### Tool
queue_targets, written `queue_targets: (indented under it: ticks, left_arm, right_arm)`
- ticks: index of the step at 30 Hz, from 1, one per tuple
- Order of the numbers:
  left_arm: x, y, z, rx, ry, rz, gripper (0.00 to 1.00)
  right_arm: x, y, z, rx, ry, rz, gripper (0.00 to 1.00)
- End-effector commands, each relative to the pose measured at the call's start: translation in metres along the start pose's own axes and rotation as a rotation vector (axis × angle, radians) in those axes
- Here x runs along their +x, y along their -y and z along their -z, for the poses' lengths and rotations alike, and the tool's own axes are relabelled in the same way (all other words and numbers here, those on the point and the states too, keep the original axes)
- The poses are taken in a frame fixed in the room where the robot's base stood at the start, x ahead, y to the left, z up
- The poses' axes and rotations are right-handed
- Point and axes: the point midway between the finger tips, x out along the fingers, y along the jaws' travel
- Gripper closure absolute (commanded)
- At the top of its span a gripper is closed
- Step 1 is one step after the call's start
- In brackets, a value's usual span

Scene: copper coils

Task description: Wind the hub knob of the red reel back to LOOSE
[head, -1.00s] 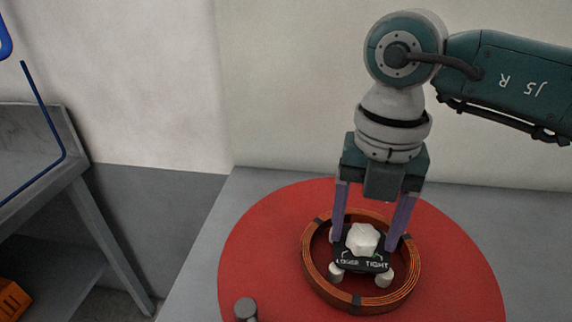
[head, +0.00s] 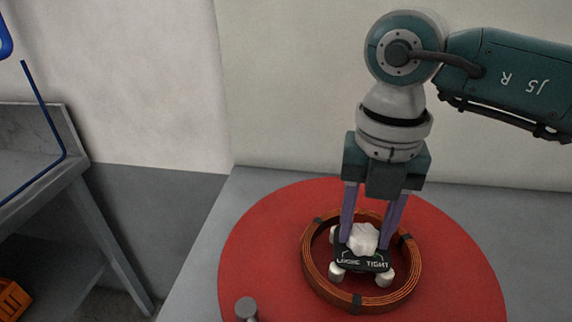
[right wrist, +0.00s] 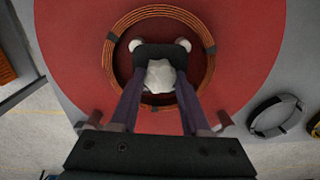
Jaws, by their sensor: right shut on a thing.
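The red reel (head: 255,215) is a round red disc on the grey table. A copper coil (head: 309,270) lies on it, around a dark hub plate (head: 345,264) marked LOOSE and TIGHT, with white posts at its corners. The white faceted hub knob (head: 363,237) stands on the plate. My right gripper (head: 364,243) reaches down from above with its purple fingers shut on the knob. The knob also shows between the fingers in the right wrist view (right wrist: 160,76). The knob's pointer direction is not clear. My left gripper is not in view.
A grey peg (head: 246,308) stands at the reel's near left edge. A grey bench (head: 75,165) with an orange crate (head: 12,300) below is at the left. In the right wrist view, a dark ring (right wrist: 275,117) lies right of the reel.

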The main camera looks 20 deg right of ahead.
Motion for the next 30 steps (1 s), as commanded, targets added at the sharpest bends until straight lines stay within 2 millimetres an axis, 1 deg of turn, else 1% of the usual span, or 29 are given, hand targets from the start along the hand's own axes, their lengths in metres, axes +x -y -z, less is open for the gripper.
queue_targets:
  ticks: [8,20,30]
  left_arm:
    - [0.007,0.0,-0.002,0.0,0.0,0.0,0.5]
    - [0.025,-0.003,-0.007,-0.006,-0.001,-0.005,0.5]
    - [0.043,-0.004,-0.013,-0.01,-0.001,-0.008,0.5]
  right_arm:
    - [0.001,0.0,0.0,-0.165,0.0,0.001,1.0]
    - [0.002,0.0,-0.001,-0.539,0.001,-0.001,1.0]
    - [0.002,0.0,0.0,-0.863,0.001,-0.001,1.0]
